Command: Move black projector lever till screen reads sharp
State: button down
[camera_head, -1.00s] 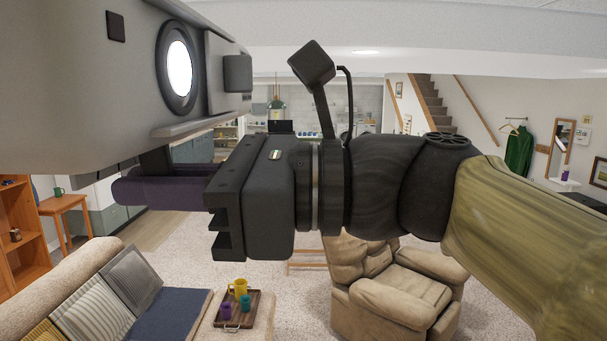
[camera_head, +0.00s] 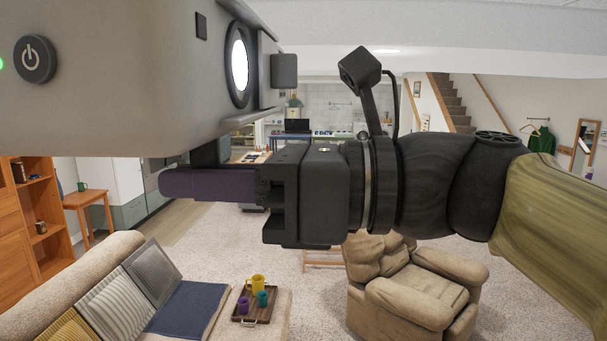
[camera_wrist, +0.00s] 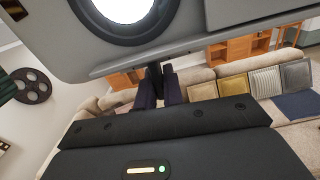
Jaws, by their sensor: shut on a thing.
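The grey projector (camera_head: 120,85) fills the upper left of the head view, with its lit round lens (camera_head: 239,66) facing right. A black lever (camera_head: 207,153) hangs from its underside below the lens. My gripper (camera_head: 190,184) reaches in from the right, its dark purple fingers around the lever's lower part. In the wrist view, the lever (camera_wrist: 154,73) comes down between the two fingers of my gripper (camera_wrist: 158,90), which is shut on it. The fingers hide the lever's lower end. The screen is in neither view, so its sharpness cannot be seen.
A power button (camera_head: 34,59) is on the projector's side, with a green light at the picture's left edge. Below are a beige sofa (camera_head: 75,270), a wooden tray (camera_head: 262,315) with cups and a tan armchair (camera_head: 415,290). Carpet lies open between them.

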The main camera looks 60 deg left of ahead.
jog(key=shift+r, duration=0.1)
jog(key=c, duration=1.5)
grip_release()
jog(key=shift+w+d, duration=0.2)
jog(key=shift+w, duration=0.25)
jog(key=b+v, duration=0.5)
jog(key=v, duration=1.1)
jog(key=shift+w+d, duration=0.15)
jog(key=shift+w, duration=0.05)
